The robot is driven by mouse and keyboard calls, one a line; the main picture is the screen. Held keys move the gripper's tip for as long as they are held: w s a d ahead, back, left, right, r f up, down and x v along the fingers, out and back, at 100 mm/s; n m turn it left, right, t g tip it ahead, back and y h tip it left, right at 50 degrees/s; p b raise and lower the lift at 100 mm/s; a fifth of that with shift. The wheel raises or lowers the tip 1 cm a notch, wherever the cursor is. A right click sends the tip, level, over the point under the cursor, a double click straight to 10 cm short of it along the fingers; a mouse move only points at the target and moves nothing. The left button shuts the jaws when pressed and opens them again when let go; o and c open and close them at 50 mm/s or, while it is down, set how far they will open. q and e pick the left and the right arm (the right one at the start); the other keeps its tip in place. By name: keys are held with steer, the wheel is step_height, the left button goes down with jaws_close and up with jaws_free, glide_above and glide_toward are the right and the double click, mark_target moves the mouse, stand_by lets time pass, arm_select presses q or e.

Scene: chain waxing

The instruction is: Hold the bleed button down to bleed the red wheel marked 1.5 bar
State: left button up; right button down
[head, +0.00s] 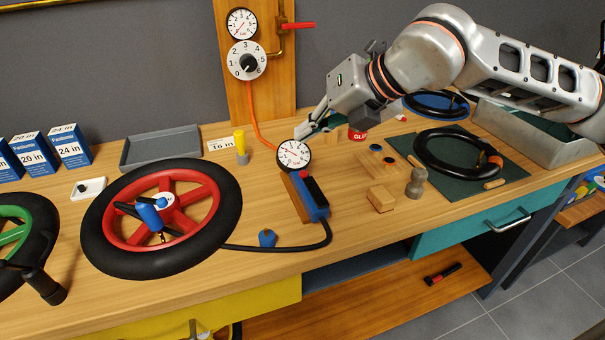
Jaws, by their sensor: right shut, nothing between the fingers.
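The red wheel (197,194) with a black tyre lies flat at the left of the bench. A blue chuck (149,217) stands near its hub. A black hose (290,248) runs from the wheel to the blue inflator body (322,214) at the bench's middle. The inflator has a black top part and a small red part, perhaps the bleed button. A round white gauge (293,155) stands at its far end; its reading is too small to tell. My right gripper (304,130) is shut and empty, just behind and above the gauge, apart from the red part. My left gripper is out of view.
A regulator dial (246,61) and gauge hang on the wooden post. A yellow-topped tool (240,146) and a blue cap (267,238) stand near the inflator. Wooden blocks (381,198) and a green mat (505,190) lie right. A green wheel (12,233) lies far left.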

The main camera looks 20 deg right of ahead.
mark_target(307, 174)
step_height(307, 174, down, 5)
steer(key=shift+f+b, duration=0.1)
steer(key=shift+b, duration=0.95)
steer(key=shift+f, duration=0.4)
steer(key=shift+r, duration=0.15)
steer(key=shift+f+b, duration=0.2)
steer(key=shift+b, duration=0.15)
steer(key=shift+f, duration=0.35)
